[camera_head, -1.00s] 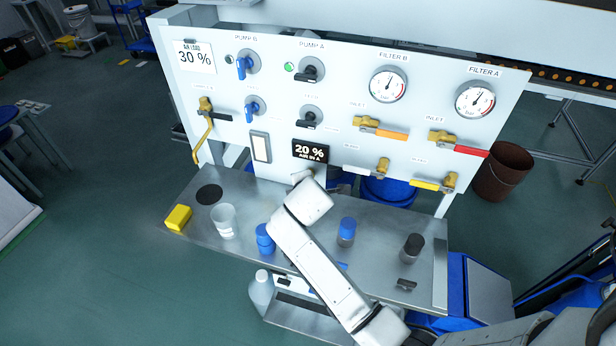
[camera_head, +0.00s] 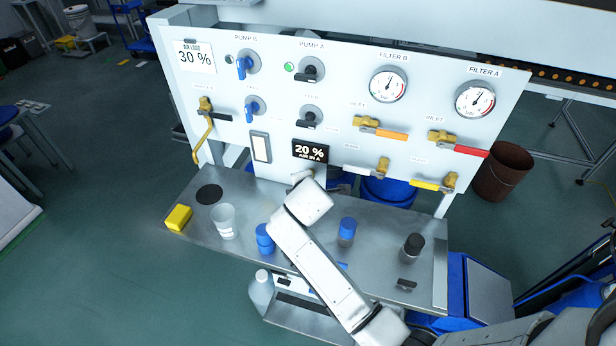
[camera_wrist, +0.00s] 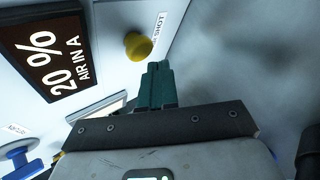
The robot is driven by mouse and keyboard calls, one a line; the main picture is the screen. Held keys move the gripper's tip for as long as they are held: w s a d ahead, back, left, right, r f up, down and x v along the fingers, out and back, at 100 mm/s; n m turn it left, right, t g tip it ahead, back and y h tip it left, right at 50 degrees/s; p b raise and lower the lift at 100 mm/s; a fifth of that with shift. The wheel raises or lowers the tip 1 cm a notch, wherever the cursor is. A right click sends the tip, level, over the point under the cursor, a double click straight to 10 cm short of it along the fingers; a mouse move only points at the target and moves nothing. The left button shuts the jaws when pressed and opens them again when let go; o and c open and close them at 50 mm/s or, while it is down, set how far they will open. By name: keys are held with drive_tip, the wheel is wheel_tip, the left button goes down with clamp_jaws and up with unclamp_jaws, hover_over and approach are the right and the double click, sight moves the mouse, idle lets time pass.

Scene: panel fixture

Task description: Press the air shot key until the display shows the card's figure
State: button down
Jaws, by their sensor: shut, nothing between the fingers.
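The display (camera_head: 310,151) on the panel reads "20 % AIR IN A"; it also shows large in the wrist view (camera_wrist: 48,50). The card (camera_head: 194,57) at the panel's upper left reads "AIR LOAD 30 %". The air shot key is a round yellow button (camera_wrist: 138,46) in the wrist view, beside a label partly reading "SHOT". My gripper (camera_wrist: 157,70) is shut and empty, its green fingertips just below and right of the key, apparently apart from it. In the head view my own arm hides the key and the fingertips.
A steel bench (camera_head: 290,209) below the panel holds a yellow block (camera_head: 178,217), a clear cup (camera_head: 224,221), blue-capped jars (camera_head: 347,232) and a dark-capped jar (camera_head: 412,248). Valve handles, such as the white one (camera_head: 360,170), stick out right of the display.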

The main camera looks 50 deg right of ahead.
drive_tip(key=shift+d, duration=0.1)
idle(0.3)
drive_tip(key=shift+w+d, duration=0.1)
drive_tip(key=shift+d, duration=0.2)
drive_tip(key=shift+w+d+p, duration=0.2)
drive_tip(key=shift+d+p, duration=0.1)
drive_tip(key=shift+d, duration=0.3)
idle(0.9)
idle(0.3)
drive_tip(key=shift+s+a+p, duration=0.2)
drive_tip(key=shift+a+p, duration=0.05)
drive_tip(key=shift+a, duration=0.25)
drive_tip(key=shift+s+a+p, duration=0.15)
drive_tip(key=shift+a+p, duration=0.05)
drive_tip(key=shift+a, duration=0.25)
drive_tip(key=shift+s+a+p, duration=0.25)
drive_tip(key=shift+s+a, duration=0.05)
drive_tip(key=shift+a, duration=0.5)
drive_tip(key=shift+s+a+p, duration=0.25)
drive_tip(key=shift+a, duration=0.55)
drive_tip(key=shift+s+a+p, duration=0.25)
drive_tip(key=shift+s+a, duration=0.05)
drive_tip(key=shift+a, duration=0.5)
drive_tip(key=shift+s, duration=0.1)
